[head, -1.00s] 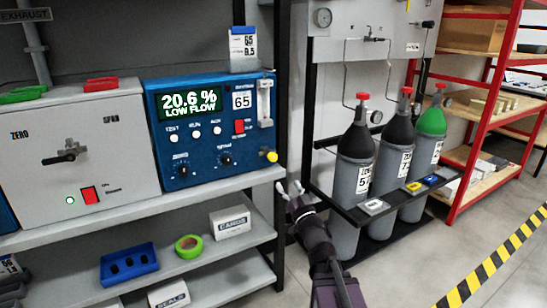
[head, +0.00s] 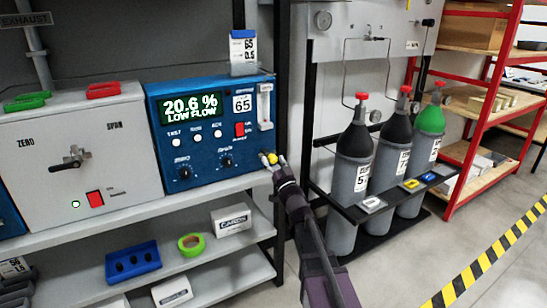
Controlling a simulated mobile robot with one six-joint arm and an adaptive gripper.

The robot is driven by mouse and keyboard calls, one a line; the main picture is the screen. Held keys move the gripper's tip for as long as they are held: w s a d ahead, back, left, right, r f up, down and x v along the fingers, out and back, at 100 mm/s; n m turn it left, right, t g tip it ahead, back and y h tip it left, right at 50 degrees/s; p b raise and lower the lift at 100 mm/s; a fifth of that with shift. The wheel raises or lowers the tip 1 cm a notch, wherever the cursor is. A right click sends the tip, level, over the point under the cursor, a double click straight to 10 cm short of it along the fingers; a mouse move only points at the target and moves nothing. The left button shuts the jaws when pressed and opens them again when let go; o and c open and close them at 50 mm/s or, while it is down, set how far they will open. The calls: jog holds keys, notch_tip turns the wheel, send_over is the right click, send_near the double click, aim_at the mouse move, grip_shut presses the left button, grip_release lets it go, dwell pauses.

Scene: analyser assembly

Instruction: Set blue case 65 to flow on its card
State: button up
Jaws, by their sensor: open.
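The blue case 65 (head: 208,133) stands on the shelf; its display (head: 191,107) reads "20.6 % LOW FLOW". A card (head: 243,48) stands on top of it at the right, reading 65 and what looks like 0.5. A clear flow tube (head: 265,107) is on the right of the front panel. A yellow knob (head: 272,158) sits at the panel's lower right. My gripper (head: 272,161) is open at the yellow knob, its fingertips close around or beside it; I cannot tell whether they touch it.
A grey case (head: 70,160) with a lever and red switch stands to the left. Gas cylinders (head: 352,180) stand in a rack at the right. The lower shelf holds a blue tray (head: 133,262), green tape (head: 191,244) and a white box (head: 231,219).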

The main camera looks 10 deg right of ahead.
jog(key=shift+w+r, duration=0.1)
jog(key=shift+w, duration=0.2)
grip_shut()
jog(key=shift+n+y, duration=0.4)
jog(key=shift+n, duration=0.1)
